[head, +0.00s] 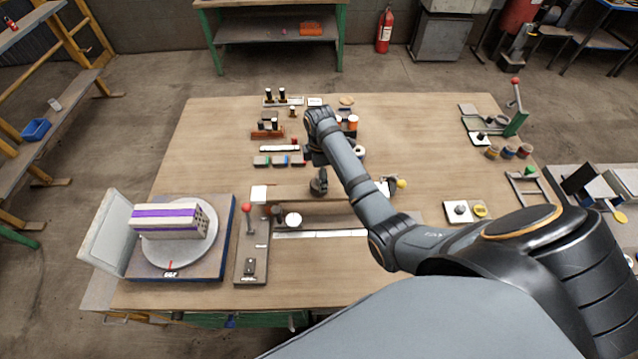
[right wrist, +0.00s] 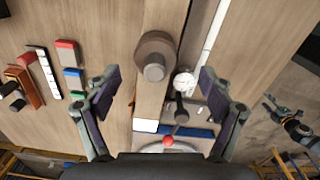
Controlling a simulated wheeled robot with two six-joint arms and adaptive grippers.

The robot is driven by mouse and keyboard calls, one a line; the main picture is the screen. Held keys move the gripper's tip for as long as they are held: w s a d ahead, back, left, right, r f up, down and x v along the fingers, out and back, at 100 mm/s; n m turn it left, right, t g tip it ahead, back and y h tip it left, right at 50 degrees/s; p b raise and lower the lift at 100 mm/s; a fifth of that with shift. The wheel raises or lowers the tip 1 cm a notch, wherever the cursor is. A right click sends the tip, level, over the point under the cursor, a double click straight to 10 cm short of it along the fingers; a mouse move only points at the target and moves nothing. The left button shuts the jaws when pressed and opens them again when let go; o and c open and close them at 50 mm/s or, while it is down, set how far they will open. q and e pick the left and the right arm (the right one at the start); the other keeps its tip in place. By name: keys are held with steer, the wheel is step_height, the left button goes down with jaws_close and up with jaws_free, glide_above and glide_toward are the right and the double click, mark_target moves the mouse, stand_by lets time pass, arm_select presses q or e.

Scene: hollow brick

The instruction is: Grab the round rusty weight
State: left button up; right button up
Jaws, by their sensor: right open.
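The round rusty weight (right wrist: 155,52) is a brown disc with a smaller knob on its face. In the right wrist view it sits on a wooden bar, ahead of the fingers and slightly left of centre. In the head view it appears as a dark round thing (head: 319,183) just below my right gripper (head: 315,157). In the right wrist view my right gripper (right wrist: 158,84) is open and empty, its fingers apart on either side of the weight's line, not touching it. A dark jointed part at the right wrist view's right side looks like my left gripper (right wrist: 288,122); its jaws are unclear.
A white round dial (right wrist: 183,80) and a red-knobbed lever (head: 247,208) stand close by. Coloured blocks (head: 278,161) lie behind the bar. A turntable (head: 180,250) carries a purple-striped hollow brick (head: 168,221) at the left. The table (head: 215,130) has free room at the back left.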

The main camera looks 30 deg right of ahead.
steer(key=shift+w+f, duration=0.5)
steer(key=shift+f, duration=0.1)
steer(key=shift+s+f+p, duration=0.2)
steer(key=shift+f+p, duration=0.65)
steer(key=shift+f, duration=0.05)
step_height(320, 180, down, 3)
steer(key=shift+s, duration=0.1)
steer(key=shift+f, duration=0.1)
steer(key=c, duration=1.1)
jaws_close()
arm_select(q)
steer(key=shift+t, duration=0.3)
steer(key=w+r, duration=0.1)
steer(key=w, duration=0.1)
steer(key=w+r, duration=0.1)
steer(key=shift+w+r, duration=0.15)
steer(key=shift+w, duration=0.25)
